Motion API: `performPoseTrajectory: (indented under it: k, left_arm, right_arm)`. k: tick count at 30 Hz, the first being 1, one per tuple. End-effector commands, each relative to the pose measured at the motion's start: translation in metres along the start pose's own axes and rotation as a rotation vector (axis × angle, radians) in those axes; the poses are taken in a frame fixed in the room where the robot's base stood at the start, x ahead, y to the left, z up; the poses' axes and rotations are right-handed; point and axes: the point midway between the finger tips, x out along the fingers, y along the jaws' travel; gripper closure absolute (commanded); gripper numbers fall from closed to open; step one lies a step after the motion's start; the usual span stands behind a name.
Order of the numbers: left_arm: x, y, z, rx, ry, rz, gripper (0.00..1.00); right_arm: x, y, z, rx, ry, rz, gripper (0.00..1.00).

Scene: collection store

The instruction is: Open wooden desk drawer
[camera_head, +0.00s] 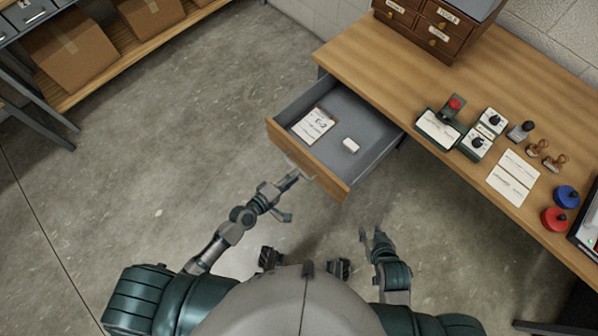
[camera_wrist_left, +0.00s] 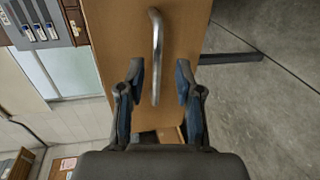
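The wooden desk (camera_head: 460,75) has its drawer pulled well out, and the grey interior shows. The wooden drawer front (camera_head: 330,181) carries a metal bar handle (camera_head: 300,167). In the left wrist view the handle (camera_wrist_left: 156,50) stands out from the drawer front (camera_wrist_left: 113,50). My left gripper (camera_head: 289,198) is just in front of the drawer front. Its fingers are spread on both sides of the handle, with gaps, in the left wrist view (camera_wrist_left: 159,75). My right gripper (camera_head: 372,236) is away from the drawer, low over the floor, with its fingers apart and empty.
A notepad (camera_head: 313,124) and a white eraser (camera_head: 350,145) lie in the drawer. On the desktop are a small drawer cabinet (camera_head: 430,28), stamps (camera_head: 537,147) and red and blue round items (camera_head: 554,219). A shelf with cardboard boxes (camera_head: 70,52) stands left. The floor (camera_head: 170,130) between is clear.

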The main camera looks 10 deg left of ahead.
Motion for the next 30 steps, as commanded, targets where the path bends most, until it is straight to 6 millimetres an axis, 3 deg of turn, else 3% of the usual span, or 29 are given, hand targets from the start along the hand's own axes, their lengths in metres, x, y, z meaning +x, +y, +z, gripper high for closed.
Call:
performPoseTrajectory:
  k: [6, 12, 30]
  left_arm:
    - [-0.051, -0.003, 0.001, 0.002, -0.004, -0.007, 0.65]
    - [-0.077, -0.003, 0.002, -0.001, -0.004, -0.006, 0.65]
    - [-0.082, -0.002, 0.002, -0.002, -0.002, -0.004, 0.65]
  right_arm:
    - [0.0, 0.0, -0.001, 0.0, 0.001, 0.0, 0.6]
    - [0.0, 0.0, -0.001, 0.0, 0.001, 0.0, 0.6]
    - [0.001, 0.0, -0.001, 0.0, 0.001, 0.0, 0.6]
